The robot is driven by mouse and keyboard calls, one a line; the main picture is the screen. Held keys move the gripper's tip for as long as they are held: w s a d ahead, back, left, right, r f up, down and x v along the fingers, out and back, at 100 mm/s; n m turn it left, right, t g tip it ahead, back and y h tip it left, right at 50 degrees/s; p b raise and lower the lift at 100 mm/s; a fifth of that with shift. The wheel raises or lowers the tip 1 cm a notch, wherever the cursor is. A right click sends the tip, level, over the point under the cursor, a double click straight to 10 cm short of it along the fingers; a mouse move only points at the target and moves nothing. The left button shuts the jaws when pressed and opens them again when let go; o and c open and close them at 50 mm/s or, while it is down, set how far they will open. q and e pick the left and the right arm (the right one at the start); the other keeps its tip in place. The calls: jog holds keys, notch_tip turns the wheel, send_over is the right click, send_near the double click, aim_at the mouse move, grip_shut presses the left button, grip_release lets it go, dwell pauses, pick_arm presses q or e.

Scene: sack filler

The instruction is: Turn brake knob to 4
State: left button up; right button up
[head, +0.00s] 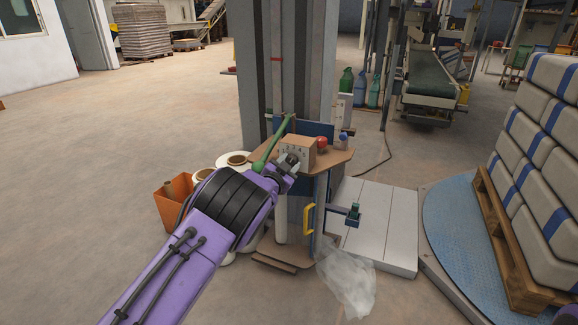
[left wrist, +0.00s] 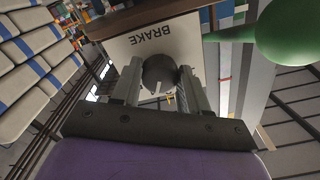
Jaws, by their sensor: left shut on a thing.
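The brake knob (left wrist: 158,70) is dark and round with a pale pointer mark, on a white plate (left wrist: 135,48) lettered BRAKE, which appears upside down in the left wrist view. My left gripper (left wrist: 158,84) has one finger on each side of the knob and is shut on it. In the head view my left gripper (head: 288,164) reaches the front of the tan brake box (head: 301,151) and covers most of the knob. Small marks show on the dial face, but the gripper hides part of the scale and I cannot read the setting. My right gripper is not in view.
A green lever (head: 270,147) slants close beside my gripper; its round green end (left wrist: 288,30) is large in the left wrist view. A red knob (head: 322,142) is right of the box. A yellow handle (head: 308,219) and plastic film (head: 349,277) are below. Stacked sacks (head: 545,140) stand right.

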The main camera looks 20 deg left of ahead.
pick_arm(q)
jog(key=shift+m, duration=0.3)
jog(key=o, duration=1)
jog(key=shift+o, duration=0.2)
jog(key=shift+s, duration=0.1)
jog(key=s+p, duration=0.1)
jog(key=s, duration=0.9)
jog(key=shift+s+p, duration=0.2)
jog(key=shift+p, duration=0.2)
